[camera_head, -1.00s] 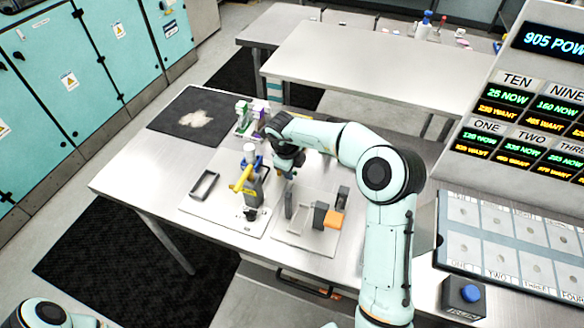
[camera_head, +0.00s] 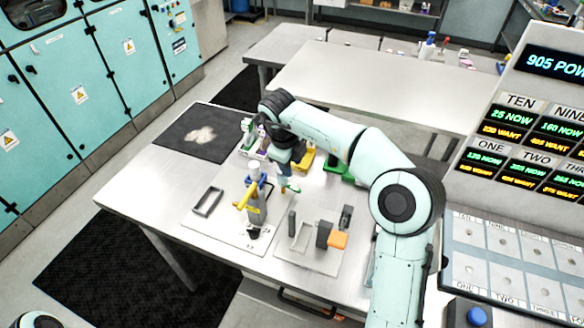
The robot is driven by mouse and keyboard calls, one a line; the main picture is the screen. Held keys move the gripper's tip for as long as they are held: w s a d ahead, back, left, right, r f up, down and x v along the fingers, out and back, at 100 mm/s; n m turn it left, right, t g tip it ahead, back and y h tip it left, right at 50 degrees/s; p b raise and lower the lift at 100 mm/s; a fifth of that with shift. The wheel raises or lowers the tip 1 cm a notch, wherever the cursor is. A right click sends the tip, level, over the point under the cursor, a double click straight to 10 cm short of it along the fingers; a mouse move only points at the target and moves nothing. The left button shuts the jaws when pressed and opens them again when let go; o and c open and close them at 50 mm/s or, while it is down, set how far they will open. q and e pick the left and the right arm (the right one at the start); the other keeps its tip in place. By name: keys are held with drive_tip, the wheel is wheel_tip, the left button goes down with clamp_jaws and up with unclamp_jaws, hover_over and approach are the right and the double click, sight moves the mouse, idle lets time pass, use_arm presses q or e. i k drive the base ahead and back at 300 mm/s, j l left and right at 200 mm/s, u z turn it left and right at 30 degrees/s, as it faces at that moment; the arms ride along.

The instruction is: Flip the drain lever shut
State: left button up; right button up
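A yellow lever (camera_head: 246,195) sticks out to the left from an upright grey fixture (camera_head: 257,212) on a white base plate (camera_head: 225,228). No label shows that it is the drain lever. A second plate (camera_head: 318,258) beside it carries dark upright blocks and an orange block (camera_head: 338,240). My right gripper (camera_head: 287,182) hangs just right of the yellow lever and above the table, apart from the lever. Its fingers are small and dark, with a small teal and white shape at their tips, so their opening is unclear. My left gripper is out of view.
The fixtures stand on a steel table (camera_head: 150,190) with a black mat (camera_head: 195,135) at its back left. A grey open frame (camera_head: 208,201) lies left of the fixture. Yellow and green items stand behind my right arm. A display panel (camera_head: 545,120) rises at the right.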

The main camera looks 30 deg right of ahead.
sight(294, 189)
drive_tip(key=k+j, duration=1.1)
drive_tip(key=k, duration=0.2)
